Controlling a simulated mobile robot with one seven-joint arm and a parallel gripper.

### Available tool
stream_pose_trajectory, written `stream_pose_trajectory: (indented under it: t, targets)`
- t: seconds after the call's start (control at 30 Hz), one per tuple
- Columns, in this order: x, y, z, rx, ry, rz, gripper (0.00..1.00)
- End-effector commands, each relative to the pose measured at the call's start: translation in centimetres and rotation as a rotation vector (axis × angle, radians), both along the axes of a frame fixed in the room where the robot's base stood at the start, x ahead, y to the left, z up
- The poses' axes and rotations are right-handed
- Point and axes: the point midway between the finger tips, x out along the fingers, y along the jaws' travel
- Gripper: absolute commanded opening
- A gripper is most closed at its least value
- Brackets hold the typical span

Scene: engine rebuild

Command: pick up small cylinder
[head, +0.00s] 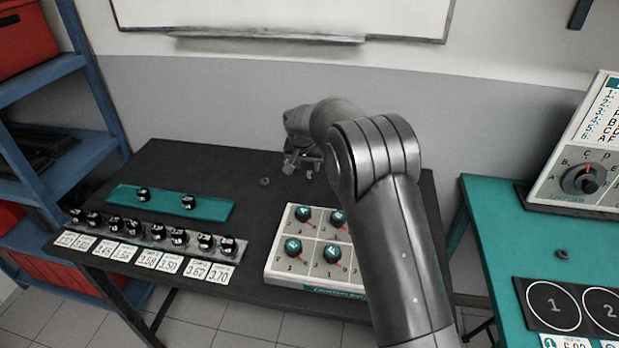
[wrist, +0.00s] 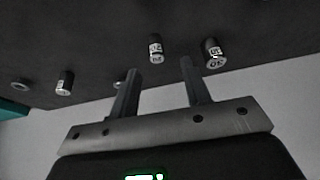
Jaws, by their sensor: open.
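Small dark cylinders with pale printed labels show in the wrist view. One cylinder (wrist: 156,51) is beyond the gap between my fingers, a second cylinder (wrist: 213,53) is beyond the right finger, and a third cylinder (wrist: 65,82) is to the left. I cannot tell which one the task names. My gripper (wrist: 160,82) is open with nothing between its fingers. In the head view my gripper (head: 302,164) is over the back of the black table (head: 200,165), and my arm hides part of that area.
A teal tray (head: 165,203) holds two black knobs. A rack (head: 150,236) of several black knobs with number cards stands at the front left. A white four-position board (head: 318,284) is at the front right. A small ring-like part (head: 265,181) lies in the open middle.

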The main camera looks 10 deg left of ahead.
Motion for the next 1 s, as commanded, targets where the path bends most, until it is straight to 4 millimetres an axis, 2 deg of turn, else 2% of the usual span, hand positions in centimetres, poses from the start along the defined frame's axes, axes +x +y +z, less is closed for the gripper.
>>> stream_pose_trajectory:
  t: [0.13,0.4,0.63,1.0]
  targets:
    - [0.3,-0.2,-1.1,-0.001,0.001,0.0,0.43]
    - [1.6,-0.4,-4.7,0.0,0.001,-0.001,0.43]
    - [1.7,-0.3,-4.9,0.001,0.0,-0.001,0.43]
    - [1.7,-0.4,-4.8,0.0,0.0,0.0,0.14]
